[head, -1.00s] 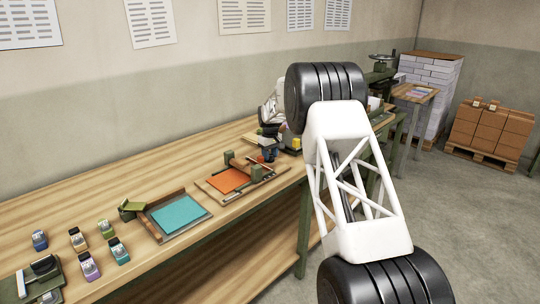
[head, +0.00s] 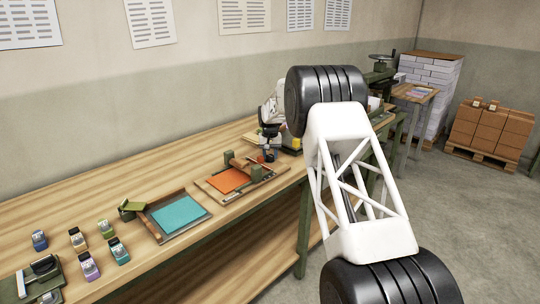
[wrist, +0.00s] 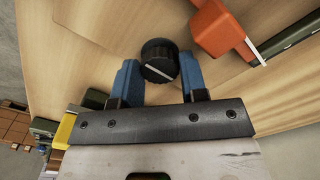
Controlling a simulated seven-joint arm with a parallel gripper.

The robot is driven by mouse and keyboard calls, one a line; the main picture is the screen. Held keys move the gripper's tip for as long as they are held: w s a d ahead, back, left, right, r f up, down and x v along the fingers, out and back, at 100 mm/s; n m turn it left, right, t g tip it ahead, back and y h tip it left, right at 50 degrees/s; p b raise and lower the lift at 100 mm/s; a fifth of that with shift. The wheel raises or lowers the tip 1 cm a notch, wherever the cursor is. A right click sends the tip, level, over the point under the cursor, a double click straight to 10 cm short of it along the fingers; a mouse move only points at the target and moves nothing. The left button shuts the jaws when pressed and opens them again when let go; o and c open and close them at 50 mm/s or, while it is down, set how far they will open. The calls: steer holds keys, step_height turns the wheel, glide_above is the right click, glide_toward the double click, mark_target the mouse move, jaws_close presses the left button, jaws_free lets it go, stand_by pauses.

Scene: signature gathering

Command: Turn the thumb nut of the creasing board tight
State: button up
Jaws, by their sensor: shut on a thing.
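The thumb nut (wrist: 160,62) is a round, black, ridged knob with a white line across its top. In the wrist view it sits between the blue fingertips of my gripper (wrist: 161,78), which is shut on it from both sides. The line runs slanted, down to the right. In the head view my gripper (head: 270,155) is small, low over the bench at the right end of a wooden board (head: 212,190) with an orange sheet, seemingly the creasing board. The nut cannot be made out there.
In the wrist view an orange-red block (wrist: 215,28) and a dark green bar (wrist: 290,35) lie close right of the nut. A tray with a teal sheet (head: 180,213) and several small coloured stampers (head: 88,266) stand left on the bench. Bare bench lies behind them.

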mark_target(270, 155)
steer(key=o, duration=0.9)
steer(key=shift+r, duration=0.15)
steer(key=shift+r, duration=3.8)
steer(key=shift+s+r, duration=0.1)
